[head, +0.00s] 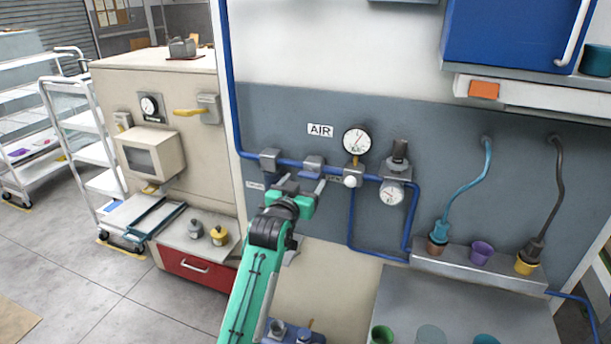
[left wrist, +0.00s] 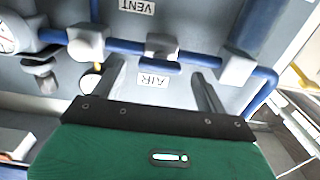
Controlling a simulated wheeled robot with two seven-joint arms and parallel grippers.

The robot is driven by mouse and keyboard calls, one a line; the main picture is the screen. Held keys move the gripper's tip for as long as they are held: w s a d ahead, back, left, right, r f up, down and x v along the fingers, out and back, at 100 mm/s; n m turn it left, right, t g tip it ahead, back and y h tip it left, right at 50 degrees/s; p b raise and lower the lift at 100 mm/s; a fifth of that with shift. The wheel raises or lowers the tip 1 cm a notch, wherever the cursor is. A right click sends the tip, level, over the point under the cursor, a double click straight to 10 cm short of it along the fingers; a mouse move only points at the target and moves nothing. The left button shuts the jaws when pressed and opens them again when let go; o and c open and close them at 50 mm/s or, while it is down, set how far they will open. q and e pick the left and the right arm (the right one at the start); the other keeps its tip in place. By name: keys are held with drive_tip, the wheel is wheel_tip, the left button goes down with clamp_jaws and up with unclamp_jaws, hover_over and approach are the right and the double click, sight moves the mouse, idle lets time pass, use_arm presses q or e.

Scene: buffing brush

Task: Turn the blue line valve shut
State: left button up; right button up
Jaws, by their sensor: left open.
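The blue line (head: 290,162) runs along the grey wall panel. A grey valve block (head: 313,162) sits on it, with a short blue handle (head: 319,172) that looks roughly parallel to the pipe. My left gripper (head: 299,184) is open in front of and slightly below this valve, its green body partly hiding the wall. In the left wrist view, my two dark fingers (left wrist: 160,85) stand apart, with the valve block (left wrist: 162,46) and its blue handle (left wrist: 160,65) beyond and between them. No contact with the handle shows. My right gripper is not in view.
An AIR label (head: 320,130) and a pressure gauge (head: 357,140) are above the pipe. A regulator (head: 397,170) with a second gauge is to the right, and another pipe block (head: 270,160) to the left. A beige machine (head: 165,95) stands left; a cup shelf (head: 478,268) is right.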

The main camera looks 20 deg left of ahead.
use_arm(q)
drive_tip(key=shift+w, duration=1)
drive_tip(key=c, duration=1)
